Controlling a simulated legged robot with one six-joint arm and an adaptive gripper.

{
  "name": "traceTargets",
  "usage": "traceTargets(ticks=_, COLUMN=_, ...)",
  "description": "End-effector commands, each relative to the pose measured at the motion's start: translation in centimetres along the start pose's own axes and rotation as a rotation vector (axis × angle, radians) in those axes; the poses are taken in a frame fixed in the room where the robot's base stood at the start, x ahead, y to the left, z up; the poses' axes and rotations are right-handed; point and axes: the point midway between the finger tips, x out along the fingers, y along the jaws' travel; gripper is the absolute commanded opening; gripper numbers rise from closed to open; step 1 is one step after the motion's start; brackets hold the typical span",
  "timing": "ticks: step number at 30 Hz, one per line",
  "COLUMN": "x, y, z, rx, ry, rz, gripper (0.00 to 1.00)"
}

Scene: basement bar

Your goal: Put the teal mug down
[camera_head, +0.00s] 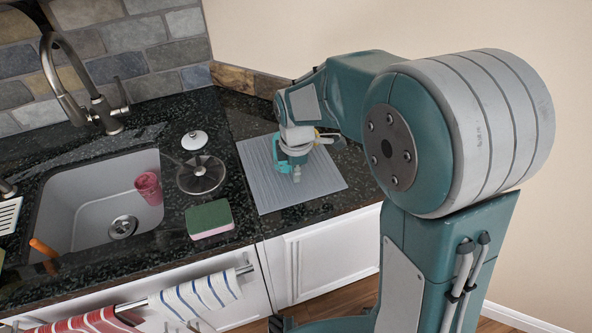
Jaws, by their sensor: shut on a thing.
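My gripper (296,146) is at the end of my arm, over the grey ribbed mat (318,186) on the dark counter. It is shut on the teal mug (297,156), which is small in view and partly covered by the fingers. The mug shows just below the gripper, over the middle of the mat. I cannot tell whether its base touches the mat or hangs slightly above it.
Left of the mat are a round metal strainer (201,176), a white-topped item (194,140) and a green-and-pink sponge (208,217). The sink (90,207) holds a pink cup (149,186). A wall stands behind the mat. The mat's front part is bare.

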Motion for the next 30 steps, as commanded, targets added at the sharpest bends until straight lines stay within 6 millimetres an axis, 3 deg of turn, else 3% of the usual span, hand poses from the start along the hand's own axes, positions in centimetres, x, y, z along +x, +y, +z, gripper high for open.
traceTargets(ticks=3, x=0.2, y=0.1, z=0.0, rx=0.0, ry=0.0, rz=0.0, gripper=0.0)
traceTargets(ticks=4, x=0.2, y=0.0, z=0.0, rx=0.0, ry=0.0, rz=0.0, gripper=0.27)
traceTargets(ticks=6, x=0.2, y=0.0, z=0.0, rx=0.0, ry=0.0, rz=0.0, gripper=0.48)
traceTargets(ticks=19, x=-0.5, y=0.1, z=0.0, rx=0.0, ry=0.0, rz=0.002, gripper=0.48)
traceTargets(ticks=30, x=-7.6, y=0.1, z=0.0, rx=0.0, ry=0.001, rz=0.006, gripper=0.48)
